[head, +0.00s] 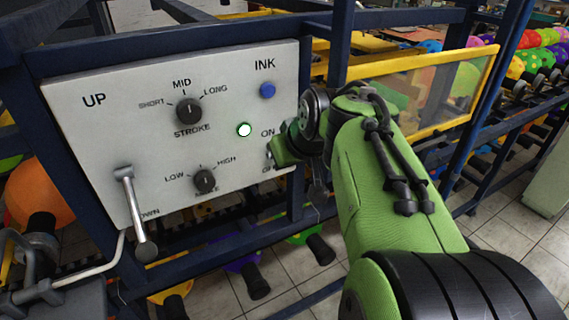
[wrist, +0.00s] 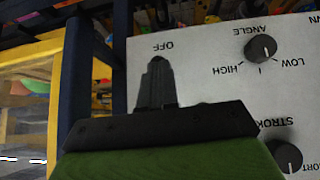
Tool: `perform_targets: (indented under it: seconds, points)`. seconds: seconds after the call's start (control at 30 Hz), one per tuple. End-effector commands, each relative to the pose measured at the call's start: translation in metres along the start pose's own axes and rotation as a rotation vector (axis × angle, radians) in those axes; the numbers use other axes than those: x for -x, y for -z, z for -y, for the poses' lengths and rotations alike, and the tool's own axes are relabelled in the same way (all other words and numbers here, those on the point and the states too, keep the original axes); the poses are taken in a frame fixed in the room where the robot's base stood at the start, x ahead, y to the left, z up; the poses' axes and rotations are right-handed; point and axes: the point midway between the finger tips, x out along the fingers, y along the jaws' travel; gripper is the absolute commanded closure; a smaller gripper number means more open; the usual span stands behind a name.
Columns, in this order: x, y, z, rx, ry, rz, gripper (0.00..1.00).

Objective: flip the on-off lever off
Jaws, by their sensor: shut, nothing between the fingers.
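The on-off lever cannot be made out; my gripper covers the area between the ON label (head: 267,133) and the OFF label, which is mostly covered in the head view. In the wrist view the panel appears upside down, and the OFF label (wrist: 163,46) shows just beyond my fingertips. My gripper (head: 273,155) is at the right edge of the white control panel (head: 225,95). In the wrist view its fingers (wrist: 157,80) are shut together with nothing visible between them. Whether they touch the lever or panel cannot be told.
A metal up-down lever (head: 133,210) stands at the panel's left. Blue frame posts (wrist: 75,85) border the panel.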

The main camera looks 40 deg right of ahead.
Motion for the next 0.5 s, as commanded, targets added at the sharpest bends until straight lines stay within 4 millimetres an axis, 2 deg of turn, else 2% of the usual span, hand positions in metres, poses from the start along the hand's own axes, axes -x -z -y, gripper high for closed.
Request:
perform_targets:
  seconds: [0.03,0.07,0.5]
  points:
    - [-0.013,-0.013,0.001,-0.004,-0.001,-0.045,1.00]
    - [-0.015,-0.015,0.001,-0.005,0.000,-0.071,1.00]
    - [-0.028,-0.035,0.002,-0.025,0.001,-0.405,1.00]
